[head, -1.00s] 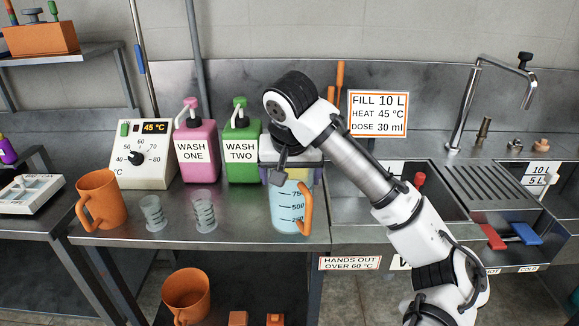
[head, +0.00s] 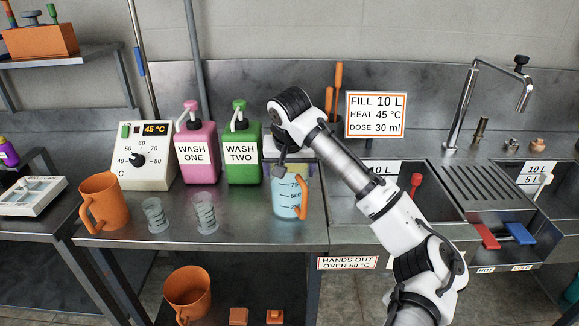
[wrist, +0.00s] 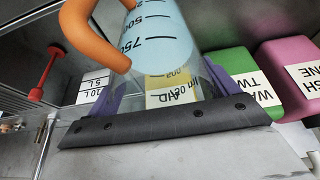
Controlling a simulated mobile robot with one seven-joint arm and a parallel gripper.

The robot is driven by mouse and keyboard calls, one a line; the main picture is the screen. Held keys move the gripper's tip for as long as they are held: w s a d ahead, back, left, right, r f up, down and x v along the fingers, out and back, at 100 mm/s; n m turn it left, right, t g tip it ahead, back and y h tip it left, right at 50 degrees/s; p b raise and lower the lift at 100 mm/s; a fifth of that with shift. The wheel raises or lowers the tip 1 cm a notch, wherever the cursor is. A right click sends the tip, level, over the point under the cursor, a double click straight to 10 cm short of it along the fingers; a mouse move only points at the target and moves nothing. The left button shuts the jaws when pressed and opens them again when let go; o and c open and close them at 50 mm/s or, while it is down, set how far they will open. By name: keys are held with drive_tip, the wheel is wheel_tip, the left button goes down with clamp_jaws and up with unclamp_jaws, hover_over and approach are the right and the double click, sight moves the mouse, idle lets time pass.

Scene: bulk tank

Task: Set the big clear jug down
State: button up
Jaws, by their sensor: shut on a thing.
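The big clear jug (head: 288,197) has an orange handle, dark volume marks and pale blue liquid inside. It is upright over the right part of the steel bench, near its front right corner. My gripper (head: 291,170) is shut on the jug near its top. In the wrist view the jug (wrist: 160,45) sits between the purple fingers of my gripper (wrist: 160,82), with the handle at the upper left. The arm hides part of its rim. I cannot tell whether its base touches the bench or hangs just above it.
The green WASH TWO bottle (head: 241,155) and pink WASH ONE bottle (head: 196,155) stand behind left of the jug. Two clear cups (head: 206,214) and an orange jug (head: 104,203) stand further left. The sink (head: 385,205) lies right. Bench between cups and jug is clear.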

drive_tip(key=shift+f, duration=0.1)
drive_tip(key=o, duration=1.8)
drive_tip(key=shift+o, duration=0.2)
drive_tip(key=b+v, duration=0.1)
drive_tip(key=v, duration=1.1)
